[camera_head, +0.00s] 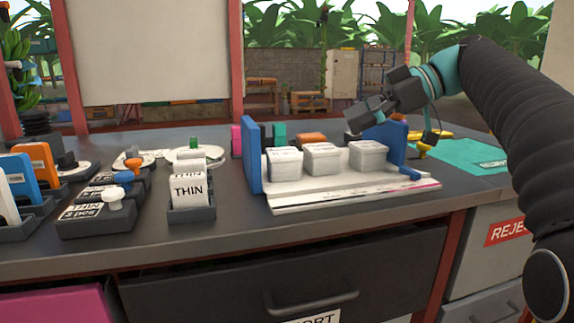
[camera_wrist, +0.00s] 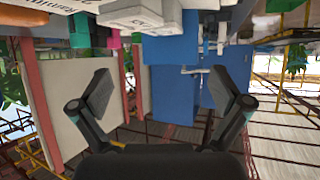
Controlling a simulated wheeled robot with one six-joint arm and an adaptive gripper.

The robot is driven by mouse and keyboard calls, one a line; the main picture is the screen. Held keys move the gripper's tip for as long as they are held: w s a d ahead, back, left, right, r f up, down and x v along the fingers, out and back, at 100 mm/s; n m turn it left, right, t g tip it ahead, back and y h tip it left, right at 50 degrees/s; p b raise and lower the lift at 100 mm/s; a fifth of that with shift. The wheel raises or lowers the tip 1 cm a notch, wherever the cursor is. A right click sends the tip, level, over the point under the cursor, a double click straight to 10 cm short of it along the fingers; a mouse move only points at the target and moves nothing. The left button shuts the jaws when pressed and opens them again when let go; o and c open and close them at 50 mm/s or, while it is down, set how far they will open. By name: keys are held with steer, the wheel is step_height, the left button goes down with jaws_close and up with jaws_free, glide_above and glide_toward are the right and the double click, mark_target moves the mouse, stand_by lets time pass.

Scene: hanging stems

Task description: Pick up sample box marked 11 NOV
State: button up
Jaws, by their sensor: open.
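Three white sample boxes stand in a row between two blue bookends: a left box (camera_head: 285,162), a middle box (camera_head: 322,158) and a right box (camera_head: 368,156). Their labels are too small to read, so I cannot tell which is marked 11 NOV. My gripper (camera_head: 372,106) is above and behind the right box, near the right bookend (camera_head: 398,145). In the wrist view my gripper (camera_wrist: 161,90) is open with nothing between its fingers. White boxes (camera_wrist: 132,17) show at the top edge of that view, apart from the fingers.
The left bookend (camera_head: 252,155) stands beside the left box. White papers (camera_head: 350,196) lie under the boxes. A THIN card holder (camera_head: 190,213) and several dark trays stand to the left. A teal mat (camera_head: 470,154) lies on the right. Small coloured items sit behind the boxes.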

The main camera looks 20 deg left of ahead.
mark_target(286, 151)
steer(key=b+x, duration=0.1)
steer(key=x, duration=1.1)
steer(key=shift+s+a+f, duration=0.1)
steer(key=shift+s+a, duration=0.15)
steer(key=shift+a, duration=0.1)
steer(key=c, duration=1.4)
